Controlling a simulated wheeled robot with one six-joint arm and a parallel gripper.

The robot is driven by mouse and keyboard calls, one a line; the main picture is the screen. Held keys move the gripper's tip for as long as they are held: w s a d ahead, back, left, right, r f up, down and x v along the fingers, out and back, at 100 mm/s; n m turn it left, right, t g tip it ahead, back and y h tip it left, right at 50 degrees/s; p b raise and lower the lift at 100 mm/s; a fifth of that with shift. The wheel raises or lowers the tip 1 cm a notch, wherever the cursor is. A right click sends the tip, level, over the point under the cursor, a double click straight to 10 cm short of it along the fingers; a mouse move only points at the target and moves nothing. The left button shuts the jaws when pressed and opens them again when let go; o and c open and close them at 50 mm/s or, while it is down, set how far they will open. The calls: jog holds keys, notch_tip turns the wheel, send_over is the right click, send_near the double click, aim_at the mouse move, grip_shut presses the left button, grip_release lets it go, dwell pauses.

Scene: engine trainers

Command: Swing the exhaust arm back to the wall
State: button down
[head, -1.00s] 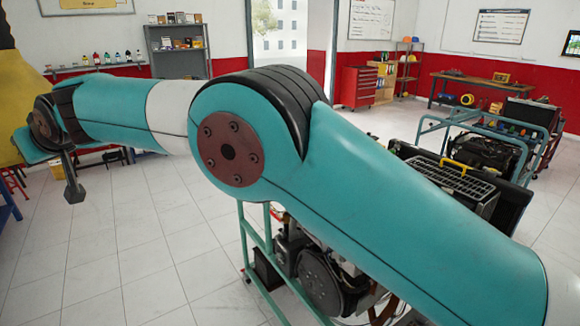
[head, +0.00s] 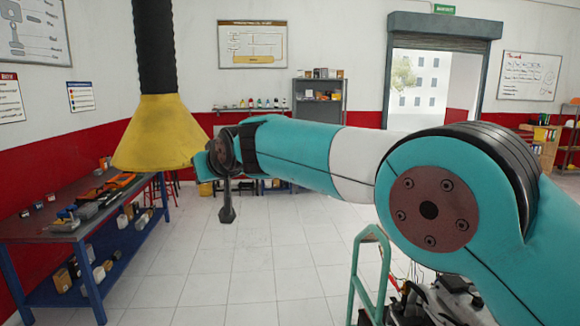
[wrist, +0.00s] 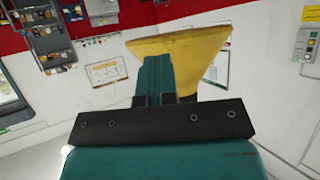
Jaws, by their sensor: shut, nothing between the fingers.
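The exhaust arm shows as a black ribbed hose (head: 156,45) hanging from above, with a yellow flared hood (head: 160,135) at its lower end. The hood stands left of my gripper (head: 201,166) in the head view, its right rim close to the wrist. In the wrist view the yellow hood (wrist: 195,50) spreads behind my gripper (wrist: 157,62), whose teal fingers are shut with nothing between them. The fingers overlap the hood there; I cannot tell whether they touch it. The hose's upper mount is out of view.
A workbench (head: 75,228) with tools stands at the left under the hood. A grey shelf (head: 320,103) stands at the back wall, beside a doorway (head: 430,85). A teal engine stand (head: 370,260) is below my arm. The tiled floor (head: 250,260) between is open.

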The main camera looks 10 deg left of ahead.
jog(key=b+v, duration=0.7)
jog(key=v, duration=0.5)
jog(key=shift+d, duration=0.3)
jog(key=shift+w+b, duration=0.1)
jog(key=shift+b, duration=0.2)
jog(key=s+d+f+g+h+b, duration=0.2)
jog(key=s+d+f+b, duration=0.15)
jog(key=d+f, duration=0.55)
jog(key=s+d+f+g+h+b, duration=0.15)
jog(key=s+d+f, duration=0.25)
jog(key=d+f, duration=0.45)
jog(key=s+d+f+m+g+b, duration=0.1)
jog(key=s+d+f+g+b, duration=0.1)
jog(key=s+d+f, duration=0.5)
jog(key=s+d+f+g+b, duration=0.2)
jog(key=s+d+f, duration=0.5)
jog(key=s, duration=0.7)
jog(key=shift+d+m+g+h+b, duration=0.4)
jog(key=shift+d+g+h, duration=0.1)
jog(key=shift+g, duration=0.25)
